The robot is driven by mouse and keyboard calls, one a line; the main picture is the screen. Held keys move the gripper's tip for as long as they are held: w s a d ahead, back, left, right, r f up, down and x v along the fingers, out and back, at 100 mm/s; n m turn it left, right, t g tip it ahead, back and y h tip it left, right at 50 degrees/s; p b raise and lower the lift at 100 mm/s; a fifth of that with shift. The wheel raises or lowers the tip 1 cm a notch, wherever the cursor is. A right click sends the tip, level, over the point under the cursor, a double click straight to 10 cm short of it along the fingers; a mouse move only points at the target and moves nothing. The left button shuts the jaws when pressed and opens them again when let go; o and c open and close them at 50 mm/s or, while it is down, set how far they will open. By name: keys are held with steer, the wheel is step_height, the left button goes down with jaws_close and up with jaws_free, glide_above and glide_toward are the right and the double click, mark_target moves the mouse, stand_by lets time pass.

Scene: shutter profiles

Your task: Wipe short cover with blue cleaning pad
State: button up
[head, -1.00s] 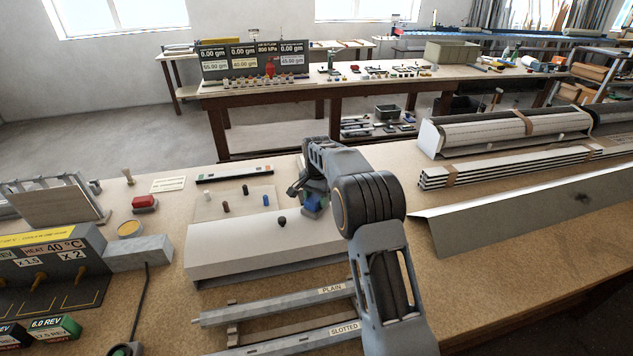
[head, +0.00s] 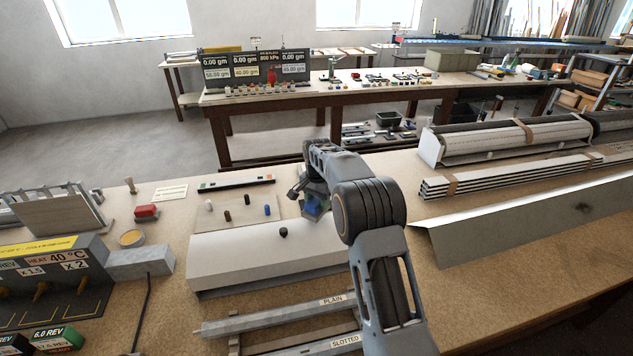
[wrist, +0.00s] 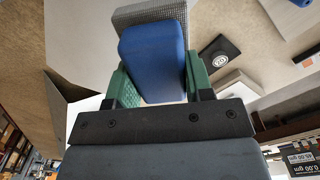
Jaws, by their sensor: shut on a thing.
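My gripper (head: 318,206) is shut on the blue cleaning pad (wrist: 153,62); its green fingers grip the pad from both sides in the wrist view. In the head view the pad (head: 311,208) is partly hidden by my arm. The white short cover (head: 262,258) lies on the bench, left of my arm. The gripper is near its far right end, where my arm hides part of it. I cannot tell whether the pad touches the cover.
Small coloured pegs stand on a board (head: 240,208) behind the cover. Rails marked PLAIN (head: 280,313) and SLOTTED lie in front. A heater box (head: 45,270) and red button (head: 146,212) are left. A long sheet-like cover (head: 520,220) and bundled slats (head: 520,172) are right.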

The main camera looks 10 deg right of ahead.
steer(key=shift+s+a+r+p, duration=0.15)
steer(key=shift+r+p, duration=0.15)
steer(key=shift+r, duration=0.4)
steer(key=shift+w+r+p, duration=0.2)
steer(key=shift+r+p, duration=0.4)
steer(key=shift+s+r, duration=0.1)
steer(key=shift+r, duration=1.35)
